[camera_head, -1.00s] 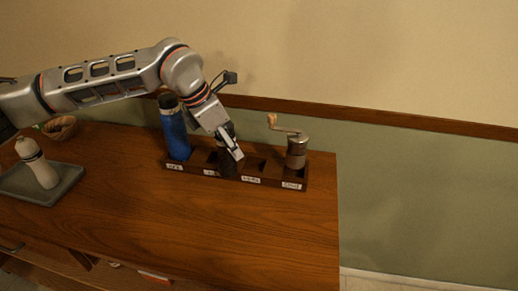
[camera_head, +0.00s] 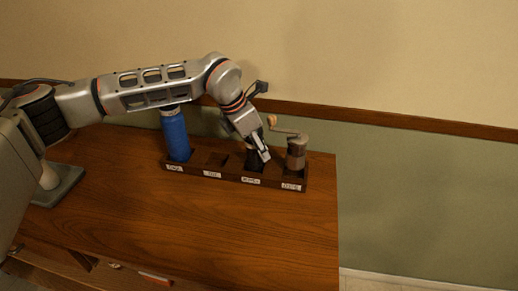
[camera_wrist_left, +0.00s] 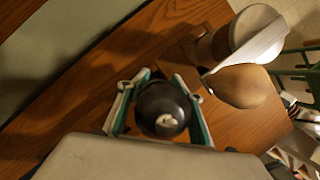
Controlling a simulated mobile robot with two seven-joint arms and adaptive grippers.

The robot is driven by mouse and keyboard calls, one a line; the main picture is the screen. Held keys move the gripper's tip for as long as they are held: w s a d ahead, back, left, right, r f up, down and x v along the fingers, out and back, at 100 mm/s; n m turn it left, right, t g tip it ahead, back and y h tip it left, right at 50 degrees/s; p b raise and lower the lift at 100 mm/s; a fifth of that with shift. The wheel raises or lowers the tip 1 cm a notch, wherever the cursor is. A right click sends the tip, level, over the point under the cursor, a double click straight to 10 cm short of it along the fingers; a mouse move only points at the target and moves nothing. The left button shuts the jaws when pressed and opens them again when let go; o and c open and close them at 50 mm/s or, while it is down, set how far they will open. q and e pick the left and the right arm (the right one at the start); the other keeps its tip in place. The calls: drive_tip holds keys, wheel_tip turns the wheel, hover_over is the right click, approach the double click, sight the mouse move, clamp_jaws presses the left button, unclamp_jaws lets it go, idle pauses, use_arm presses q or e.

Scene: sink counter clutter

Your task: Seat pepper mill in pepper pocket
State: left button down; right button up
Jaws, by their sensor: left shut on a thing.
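The pepper mill (camera_head: 252,159) is dark and mostly hidden by my left gripper (camera_head: 264,158), which is shut on it. It stands about upright at the third pocket from the left of the dark wooden rack (camera_head: 232,178); I cannot tell whether its base touches the pocket floor. In the left wrist view, the mill's black round top (camera_wrist_left: 163,109) sits between the two fingers (camera_wrist_left: 160,115). The second pocket (camera_head: 215,159) is empty. The pocket labels are too small to read. My right gripper is not in view.
A blue bottle (camera_head: 176,138) stands in the first pocket. A hand-crank grinder (camera_head: 296,157) stands in the fourth, close beside my gripper; its wooden knob (camera_wrist_left: 240,86) is near in the wrist view. A grey-green tray (camera_head: 66,186) lies left. The front counter is clear.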

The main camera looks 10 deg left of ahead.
use_arm(q)
drive_tip(key=c, duration=1.4)
unclamp_jaws()
drive_tip(key=shift+f, duration=0.1)
drive_tip(key=shift+r, duration=0.4)
drive_tip(key=v, duration=1.1)
drive_tip(key=shift+s+a+r, duration=0.1)
drive_tip(key=shift+s+r, duration=0.05)
drive_tip(key=shift+r, duration=0.05)
